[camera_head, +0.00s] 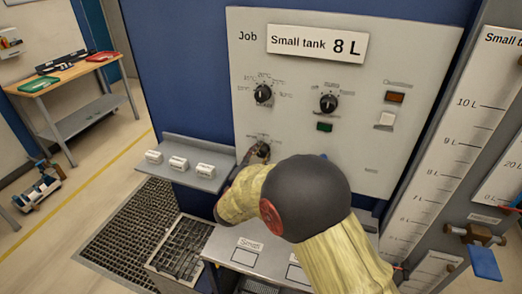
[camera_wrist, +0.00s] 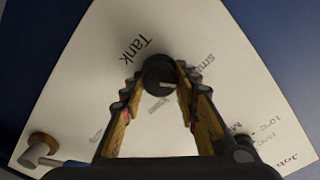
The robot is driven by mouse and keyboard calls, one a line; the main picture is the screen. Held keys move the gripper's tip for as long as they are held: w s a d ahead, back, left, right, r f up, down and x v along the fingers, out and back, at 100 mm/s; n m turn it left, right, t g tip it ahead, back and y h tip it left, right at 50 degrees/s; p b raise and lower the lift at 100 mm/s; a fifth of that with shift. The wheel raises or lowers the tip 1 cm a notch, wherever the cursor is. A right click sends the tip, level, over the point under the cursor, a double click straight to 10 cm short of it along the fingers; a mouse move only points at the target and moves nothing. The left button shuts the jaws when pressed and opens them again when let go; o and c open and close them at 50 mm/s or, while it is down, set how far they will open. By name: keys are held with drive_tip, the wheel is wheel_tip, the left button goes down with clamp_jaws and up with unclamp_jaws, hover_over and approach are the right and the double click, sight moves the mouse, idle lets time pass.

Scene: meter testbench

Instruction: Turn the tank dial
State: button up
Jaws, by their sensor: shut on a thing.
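The tank dial (camera_wrist: 158,70) is a round black knob on the pale panel, with "Tank" printed beside it. In the wrist view it sits between the two fingertips of my gripper (camera_wrist: 160,78), which is shut on it. A small light mark shows on its face, and a "small" label is printed to its upper right. The exact setting is hard to read. In the head view my gripper (camera_head: 258,153) reaches the lower left of the panel, and my arm and gripper hide most of the dial.
Above are a left dial (camera_head: 263,94), a right dial (camera_head: 328,103), a green button (camera_head: 324,127) and a white switch (camera_head: 386,120). A sign (camera_head: 317,45) reads "Small tank 8 L". A grey shelf (camera_head: 205,181) holding white blocks juts out left of my gripper. Level gauges stand right.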

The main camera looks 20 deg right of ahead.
drive_tip(key=shift+n+p, duration=0.55)
drive_tip(key=shift+n, duration=0.45)
drive_tip(key=o, duration=1.1)
drive_tip(key=shift+o, duration=0.2)
drive_tip(key=v, duration=1.2)
